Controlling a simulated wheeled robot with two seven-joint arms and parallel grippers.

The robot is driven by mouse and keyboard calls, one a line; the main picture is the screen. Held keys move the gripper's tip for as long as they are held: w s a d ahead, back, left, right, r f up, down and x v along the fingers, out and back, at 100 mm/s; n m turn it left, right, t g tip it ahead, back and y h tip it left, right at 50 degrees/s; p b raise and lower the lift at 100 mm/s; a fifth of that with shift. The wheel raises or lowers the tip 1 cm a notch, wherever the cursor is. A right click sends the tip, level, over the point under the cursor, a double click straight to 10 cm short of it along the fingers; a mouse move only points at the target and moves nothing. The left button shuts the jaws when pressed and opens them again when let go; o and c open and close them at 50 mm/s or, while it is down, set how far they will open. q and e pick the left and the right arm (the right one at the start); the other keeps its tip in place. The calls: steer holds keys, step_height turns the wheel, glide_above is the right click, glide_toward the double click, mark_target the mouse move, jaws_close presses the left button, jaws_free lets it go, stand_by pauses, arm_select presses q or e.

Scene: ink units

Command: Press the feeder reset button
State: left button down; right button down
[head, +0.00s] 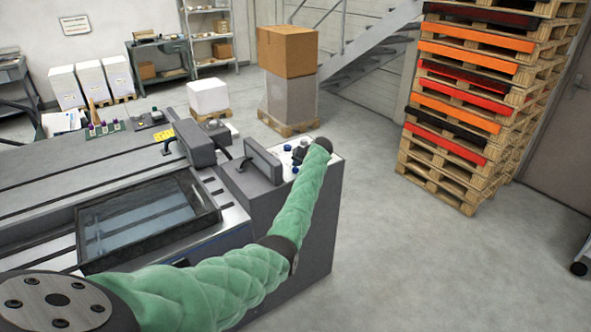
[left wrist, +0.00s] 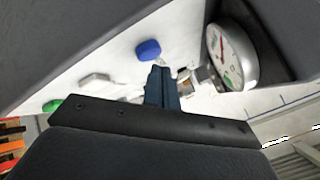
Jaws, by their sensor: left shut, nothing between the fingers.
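A white control panel (head: 284,157) tops the grey cabinet at the end of the machine. In the left wrist view the panel carries a blue button (left wrist: 148,50), a green button (left wrist: 52,105) and a grey switch (left wrist: 95,78). No label shows which is the feeder reset. My left gripper (head: 299,154) is over the panel, small and dark in the head view. In the left wrist view its fingers (left wrist: 161,72) are shut and empty, their tips just below the blue button in the picture. I cannot tell whether they touch it. My right gripper is not in view.
A round pressure gauge (left wrist: 222,55) stands close to the right of the fingers. A grey box-shaped housing (head: 262,163) rises left of the panel. A dark-framed tray (head: 150,222) lies on the machine. Pallets (head: 470,110) stand at the right, with clear floor between.

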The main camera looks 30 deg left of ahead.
mark_target(297, 170)
arm_select(q)
steer(key=shift+r, duration=0.2)
steer(key=shift+r+p, duration=1.5)
steer(key=shift+r, duration=0.95)
